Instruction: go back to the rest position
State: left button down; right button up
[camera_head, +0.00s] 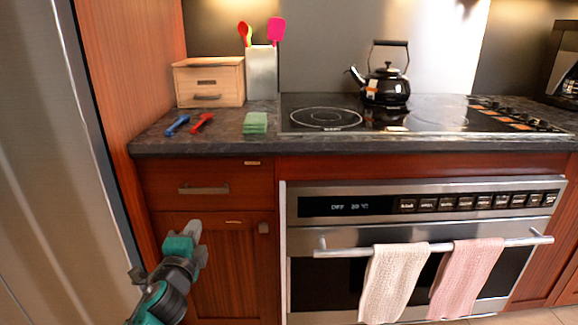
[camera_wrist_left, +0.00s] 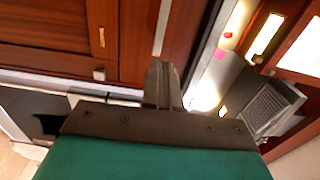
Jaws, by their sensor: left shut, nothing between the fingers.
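My left gripper (camera_head: 194,228) is low at the left in the head view, in front of the wooden cabinet door (camera_head: 231,262) and below the drawer (camera_head: 206,188). Its fingers are shut with nothing between them. In the left wrist view the closed fingers (camera_wrist_left: 162,70) point toward the dark red cabinet front. I cannot tell whether the gripper touches the cabinet. My right gripper does not show in either view.
A steel fridge (camera_head: 50,170) stands close at the left. The oven (camera_head: 420,230) has a handle bar with two towels (camera_head: 395,280). On the counter are a wooden box (camera_head: 208,82), a utensil holder (camera_head: 261,72), green cloths (camera_head: 255,123) and a black kettle (camera_head: 386,84).

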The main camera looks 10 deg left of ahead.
pick_arm(q)
jog(key=s+d+f+n+g+h, duration=0.35)
jog(key=s+d+f+n, duration=0.25)
jog(key=s+d+f, duration=0.45)
jog(key=s+d+f+n+g+h, duration=0.3)
jog(key=s+d+f+n+h, duration=0.25)
jog(key=s, duration=0.85)
notch_tip(320, 180, up, 11)
jog(key=a+n+y+p, duration=0.1)
jog(key=y+p, duration=0.2)
jog(key=p, duration=1.1)
jog(key=shift+s+a+p, duration=0.25)
jog(key=shift+s+p, duration=0.15)
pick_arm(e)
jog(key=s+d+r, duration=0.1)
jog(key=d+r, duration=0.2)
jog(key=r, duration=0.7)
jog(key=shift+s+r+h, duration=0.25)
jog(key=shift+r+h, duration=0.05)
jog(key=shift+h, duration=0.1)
pick_arm(q)
jog(key=shift+f, duration=0.1)
